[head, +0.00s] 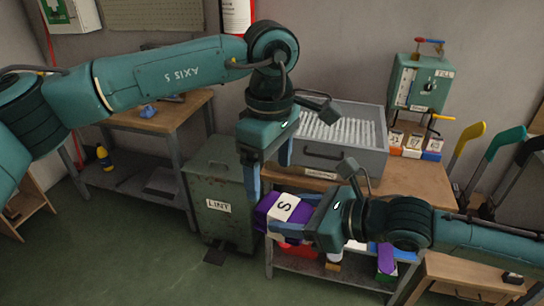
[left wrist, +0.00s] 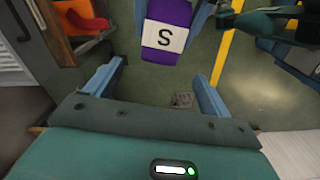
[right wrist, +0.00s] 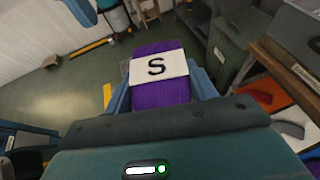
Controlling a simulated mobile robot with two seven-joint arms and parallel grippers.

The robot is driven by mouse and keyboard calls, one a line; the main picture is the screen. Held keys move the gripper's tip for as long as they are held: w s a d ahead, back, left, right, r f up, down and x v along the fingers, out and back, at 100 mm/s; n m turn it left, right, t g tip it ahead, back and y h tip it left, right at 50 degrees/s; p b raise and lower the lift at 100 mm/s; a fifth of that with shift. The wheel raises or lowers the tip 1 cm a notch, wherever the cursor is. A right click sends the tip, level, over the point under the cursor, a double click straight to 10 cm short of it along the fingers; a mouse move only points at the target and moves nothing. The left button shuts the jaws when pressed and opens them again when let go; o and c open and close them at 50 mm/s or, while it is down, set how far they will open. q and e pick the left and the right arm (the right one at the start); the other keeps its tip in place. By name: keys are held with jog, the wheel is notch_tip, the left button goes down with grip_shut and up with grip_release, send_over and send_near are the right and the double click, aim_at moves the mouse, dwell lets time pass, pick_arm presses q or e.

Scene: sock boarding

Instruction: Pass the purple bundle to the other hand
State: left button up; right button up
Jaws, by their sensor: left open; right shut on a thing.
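The purple bundle (head: 267,208) has a white band marked S. My right gripper (head: 285,214) is shut on it and holds it in the air, left of the bench. In the right wrist view the bundle (right wrist: 160,92) sits between both blue fingers. My left gripper (head: 268,178) is open and empty, pointing down just above the bundle. In the left wrist view the bundle (left wrist: 165,35) is beyond the open fingers, apart from them, with the right gripper's fingers beside it.
A green LINT bin (head: 215,180) stands just left of the bundle. A bench (head: 420,185) with a grey ribbed box (head: 345,160) is behind my right arm. Its lower shelf holds red, white and purple items. Green floor (head: 120,235) is open at the left.

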aim_at(271, 200)
pick_arm(q)
notch_tip(271, 200, down, 10)
jog(key=shift+r, duration=0.1)
jog(key=shift+c, duration=0.4)
jog(key=c, duration=0.9)
jog(key=shift+c, duration=0.6)
pick_arm(e)
jog(key=o, duration=1.1)
jog(key=shift+d, duration=0.1)
